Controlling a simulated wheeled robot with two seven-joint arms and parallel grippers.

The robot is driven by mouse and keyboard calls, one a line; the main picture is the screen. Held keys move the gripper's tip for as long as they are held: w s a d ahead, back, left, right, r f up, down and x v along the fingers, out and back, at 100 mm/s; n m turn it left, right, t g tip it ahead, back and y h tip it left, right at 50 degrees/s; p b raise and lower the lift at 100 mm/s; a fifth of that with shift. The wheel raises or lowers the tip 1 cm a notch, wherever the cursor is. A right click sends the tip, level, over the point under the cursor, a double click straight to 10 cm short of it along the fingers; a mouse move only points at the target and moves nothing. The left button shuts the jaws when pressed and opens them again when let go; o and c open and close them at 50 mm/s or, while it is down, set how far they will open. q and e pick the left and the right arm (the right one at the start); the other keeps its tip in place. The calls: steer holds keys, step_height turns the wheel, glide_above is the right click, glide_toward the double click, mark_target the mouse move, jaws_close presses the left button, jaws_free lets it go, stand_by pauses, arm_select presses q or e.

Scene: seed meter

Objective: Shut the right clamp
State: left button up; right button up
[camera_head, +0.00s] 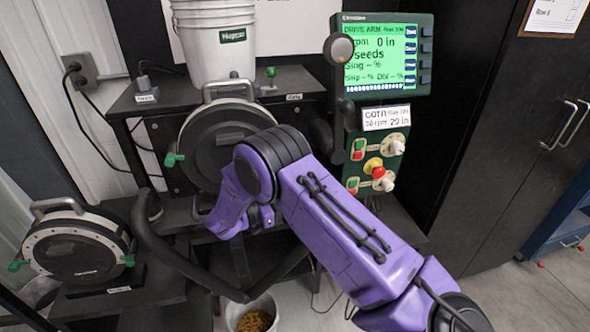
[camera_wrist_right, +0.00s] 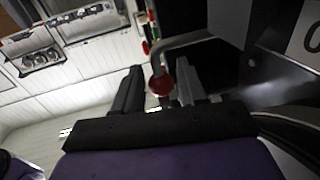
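My right arm, purple, comes in from the lower right in the head view and reaches the upright seed meter disc (camera_head: 213,137). Its gripper is hidden there behind my own wrist. In the right wrist view the two dark fingers of my right gripper (camera_wrist_right: 159,68) stand apart. A red knob (camera_wrist_right: 160,83) on a bent grey lever (camera_wrist_right: 178,50) shows in the gap between them. I cannot tell whether the fingers touch it. A green clamp tab (camera_head: 173,160) shows at the disc's left edge. The disc's right side, with any clamp there, is behind my arm. My left gripper is not in view.
A white bucket (camera_head: 216,45) stands on the black stand above the disc. A control panel (camera_head: 380,55) stands to the right. A second round disc (camera_head: 75,250) with green tabs lies lower left. A bucket of grains (camera_head: 255,318) is on the floor.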

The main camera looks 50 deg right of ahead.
steer(key=b+v, duration=0.3)
steer(key=v, duration=0.7)
steer(key=shift+a, duration=0.3)
